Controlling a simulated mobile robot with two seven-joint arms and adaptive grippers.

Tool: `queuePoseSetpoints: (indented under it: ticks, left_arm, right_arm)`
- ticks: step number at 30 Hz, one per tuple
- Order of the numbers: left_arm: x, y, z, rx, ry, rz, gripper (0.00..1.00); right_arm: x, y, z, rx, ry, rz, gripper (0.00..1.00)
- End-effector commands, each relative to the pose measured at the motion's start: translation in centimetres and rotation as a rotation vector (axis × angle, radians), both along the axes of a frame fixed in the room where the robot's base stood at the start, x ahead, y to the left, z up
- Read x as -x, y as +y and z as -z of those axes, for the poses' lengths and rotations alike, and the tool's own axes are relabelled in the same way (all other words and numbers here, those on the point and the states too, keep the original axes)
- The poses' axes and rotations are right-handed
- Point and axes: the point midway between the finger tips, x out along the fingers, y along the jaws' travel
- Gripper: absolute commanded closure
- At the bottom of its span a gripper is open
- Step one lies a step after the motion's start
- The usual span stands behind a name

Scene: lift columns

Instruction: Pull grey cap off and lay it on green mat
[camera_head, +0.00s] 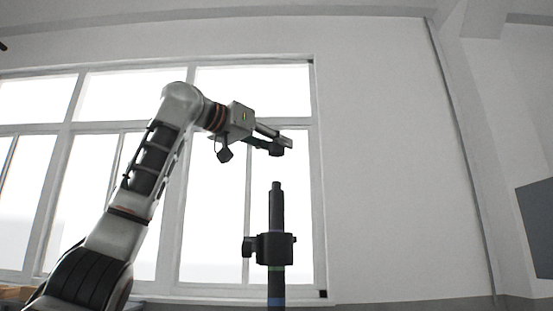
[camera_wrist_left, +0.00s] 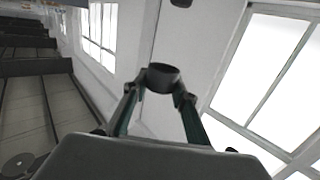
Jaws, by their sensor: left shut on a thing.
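My left gripper (camera_head: 283,143) reaches in from the left, above the dark upright post (camera_head: 277,210). It is shut on the grey cap (camera_head: 277,151), which looks dark against the window. The cap is clear of the post's narrow top, with a gap between them. In the left wrist view the cap (camera_wrist_left: 163,78) sits between the two fingertips, its round end showing. A small dark round thing (camera_wrist_left: 181,3) shows at that view's top edge; I cannot tell what it is. The green mat and my right gripper are not in view.
A black clamp (camera_head: 273,248) with a side knob sits around the post, with coloured bands below it. A large bright window (camera_head: 250,90) and a plain wall (camera_head: 390,160) stand behind. A dark panel (camera_head: 537,225) is at the far right. The air right of the post looks clear.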

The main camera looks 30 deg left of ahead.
Motion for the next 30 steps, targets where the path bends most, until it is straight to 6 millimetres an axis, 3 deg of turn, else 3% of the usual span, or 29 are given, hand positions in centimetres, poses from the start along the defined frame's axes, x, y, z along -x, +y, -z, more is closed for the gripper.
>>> queuePoseSetpoints:
  ticks: [6, 30]
  left_arm:
    - [0.0, 0.0, -1.1, 0.0, 0.001, 0.0, 0.88]
    - [0.0, 0.0, -2.3, -0.001, 0.001, -0.001, 0.88]
  right_arm:
    - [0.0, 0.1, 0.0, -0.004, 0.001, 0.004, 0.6]
    - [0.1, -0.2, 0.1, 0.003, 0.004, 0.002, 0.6]
